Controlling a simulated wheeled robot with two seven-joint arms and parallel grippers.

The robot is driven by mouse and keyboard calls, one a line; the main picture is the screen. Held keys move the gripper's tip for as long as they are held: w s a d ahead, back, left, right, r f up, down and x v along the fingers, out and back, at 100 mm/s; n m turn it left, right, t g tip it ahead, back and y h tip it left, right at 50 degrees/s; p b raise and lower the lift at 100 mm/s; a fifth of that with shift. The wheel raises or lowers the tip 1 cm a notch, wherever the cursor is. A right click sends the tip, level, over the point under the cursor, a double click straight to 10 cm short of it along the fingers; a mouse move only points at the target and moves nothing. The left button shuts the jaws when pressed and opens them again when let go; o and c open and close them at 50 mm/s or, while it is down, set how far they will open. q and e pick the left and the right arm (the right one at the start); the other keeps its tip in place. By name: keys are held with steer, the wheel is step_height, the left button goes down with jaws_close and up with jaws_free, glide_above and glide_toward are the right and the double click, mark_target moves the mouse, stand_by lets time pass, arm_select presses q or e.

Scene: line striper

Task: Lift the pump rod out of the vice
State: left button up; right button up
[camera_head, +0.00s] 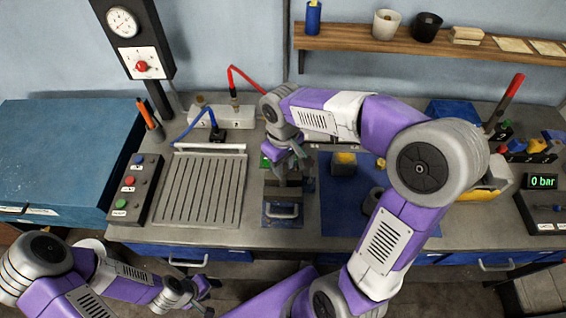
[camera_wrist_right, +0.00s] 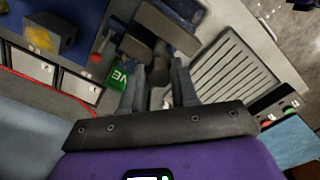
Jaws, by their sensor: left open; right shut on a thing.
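The vice (camera_head: 283,211) stands near the front edge of the bench, left of the blue mat; it also shows at the top of the right wrist view (camera_wrist_right: 150,42). My right gripper (camera_head: 288,168) points down just over the vice jaws. In the right wrist view its fingers (camera_wrist_right: 162,85) are close together on a thin part, which I take to be the pump rod. The rod is mostly hidden by the fingers and the arm, and I cannot tell whether it touches the jaws. My left gripper (camera_head: 206,288) is open and empty, low in front of the bench.
A slotted plate (camera_head: 202,190) and a button box (camera_head: 137,190) lie left of the vice. The blue mat (camera_head: 335,218) holds a grey block with a yellow top (camera_head: 343,163). A pressure display (camera_head: 541,181) reads 0 bar. A green label (camera_wrist_right: 118,77) sits beside the vice.

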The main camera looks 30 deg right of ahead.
steer(key=shift+r+p, duration=2.95)
steer(key=shift+r, duration=0.65)
